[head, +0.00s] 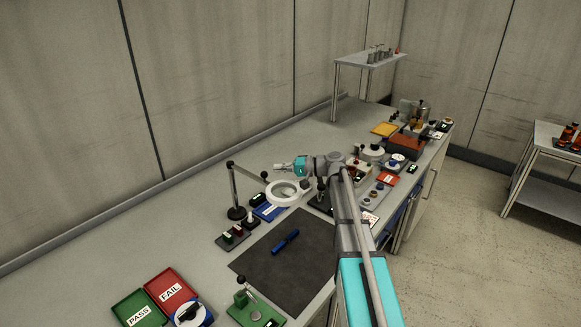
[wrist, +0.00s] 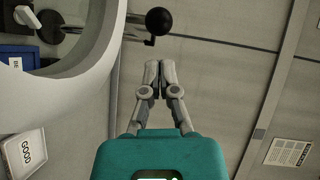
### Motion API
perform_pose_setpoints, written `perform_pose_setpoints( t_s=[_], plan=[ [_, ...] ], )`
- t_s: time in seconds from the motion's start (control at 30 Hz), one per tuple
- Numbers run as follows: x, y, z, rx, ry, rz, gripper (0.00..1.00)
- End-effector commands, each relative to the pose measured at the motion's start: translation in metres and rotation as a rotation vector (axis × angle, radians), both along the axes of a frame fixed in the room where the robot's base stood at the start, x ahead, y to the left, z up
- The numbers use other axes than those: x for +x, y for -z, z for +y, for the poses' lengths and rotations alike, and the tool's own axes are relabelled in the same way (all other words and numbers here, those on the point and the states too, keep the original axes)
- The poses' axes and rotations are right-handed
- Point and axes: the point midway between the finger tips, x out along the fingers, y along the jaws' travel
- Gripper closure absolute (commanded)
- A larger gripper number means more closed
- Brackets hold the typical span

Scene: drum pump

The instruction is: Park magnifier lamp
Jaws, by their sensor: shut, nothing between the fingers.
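The magnifier lamp has a white ring head (head: 283,193) on a jointed dark arm. Its dark post (head: 235,188) rises from a round black base at the back of the bench, left of my arm. In the wrist view the white ring (wrist: 95,65) fills the upper left, close to the camera. A black ball knob (wrist: 158,21) shows just beyond my fingertips, apart from them in the picture. My gripper (head: 277,167) is above the bench behind the ring head. In the wrist view its fingers (wrist: 152,70) are together and hold nothing.
A dark mat (head: 275,265) with a blue tool (head: 285,241) lies in front of the lamp. Green PASS (head: 138,310) and red FAIL (head: 170,286) trays are at the left front. A blue tray (head: 268,212) is beside the lamp base. Several devices crowd the bench's right part.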

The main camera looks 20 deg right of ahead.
Motion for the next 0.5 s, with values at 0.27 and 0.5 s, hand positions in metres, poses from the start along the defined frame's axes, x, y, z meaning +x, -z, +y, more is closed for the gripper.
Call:
perform_pose_setpoints(
  t_s=[0.27, 0.5],
  plan=[
    [-0.008, 0.004, 0.016, 0.0, -0.001, 0.0, 1.0],
    [-0.008, 0.003, 0.017, 0.0, -0.001, 0.0, 1.0]
  ],
)
